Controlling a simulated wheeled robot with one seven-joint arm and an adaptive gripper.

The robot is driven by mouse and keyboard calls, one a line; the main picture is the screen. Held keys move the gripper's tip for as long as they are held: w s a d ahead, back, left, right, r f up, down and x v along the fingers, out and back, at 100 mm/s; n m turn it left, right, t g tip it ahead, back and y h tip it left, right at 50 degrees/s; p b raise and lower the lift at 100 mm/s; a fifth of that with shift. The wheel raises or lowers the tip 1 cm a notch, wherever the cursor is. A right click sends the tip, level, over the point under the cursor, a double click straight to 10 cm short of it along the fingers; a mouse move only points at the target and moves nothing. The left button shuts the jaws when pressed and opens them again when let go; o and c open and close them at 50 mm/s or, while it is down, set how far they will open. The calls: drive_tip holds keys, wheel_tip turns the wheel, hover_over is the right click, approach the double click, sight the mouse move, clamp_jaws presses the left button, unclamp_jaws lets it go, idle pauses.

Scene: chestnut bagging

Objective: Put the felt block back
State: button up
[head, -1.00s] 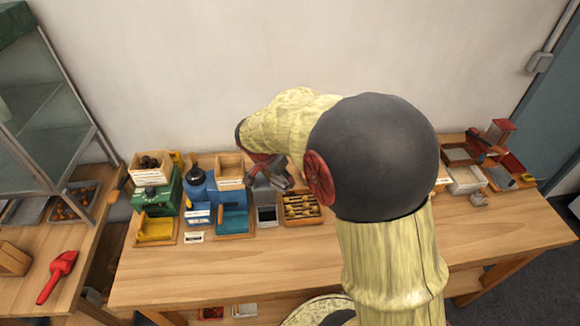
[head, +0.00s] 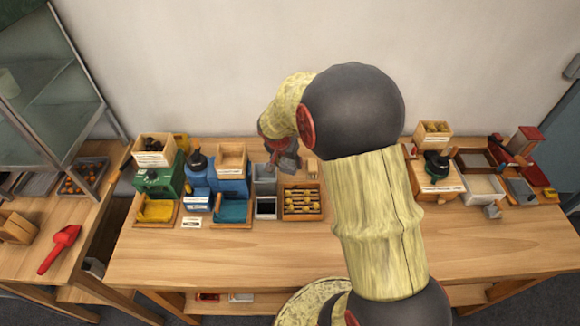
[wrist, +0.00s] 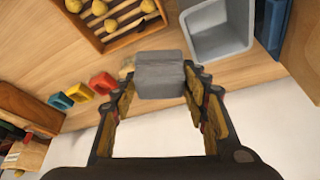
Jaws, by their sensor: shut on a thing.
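A grey felt block (wrist: 159,74) sits between the fingertips of my gripper (wrist: 160,88) in the wrist view. My gripper is shut on it and holds it by its two sides. In the head view, my gripper (head: 284,160) is at the back of the table, behind the tray of yellow-headed tools and right of the rear grey bin; the block cannot be told clearly from it there. In the wrist view, a grey open bin (wrist: 217,42) lies close to the block but apart from it.
The tool tray (head: 302,215) stands beside the front grey bin (head: 265,208). Blue (head: 230,188) and green (head: 160,180) machines stand left, another wooden machine (head: 435,175) right. In the wrist view, small yellow, blue and red pieces (wrist: 103,83) lie nearby. The table's front is clear.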

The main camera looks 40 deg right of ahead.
drive_tip(key=w+d+f, duration=0.1)
drive_tip(key=f, duration=0.1)
drive_tip(key=w+d+f, duration=0.1)
drive_tip(key=w+f, duration=0.1)
drive_tip(key=w+d+f, duration=0.1)
drive_tip(key=f, duration=0.1)
drive_tip(key=shift+w+d+b, duration=0.2)
drive_tip(key=shift+d+b, duration=0.15)
drive_tip(key=shift+d, duration=0.05)
drive_tip(key=shift+w+d+f, duration=0.15)
drive_tip(key=shift+d+f, duration=0.05)
drive_tip(key=shift+f, duration=0.35)
drive_tip(key=shift+f+b, duration=0.3)
drive_tip(key=shift+f, duration=0.95)
drive_tip(key=shift+f, duration=0.2)
drive_tip(key=o, duration=1.5)
drive_tip(key=shift+r, duration=0.2)
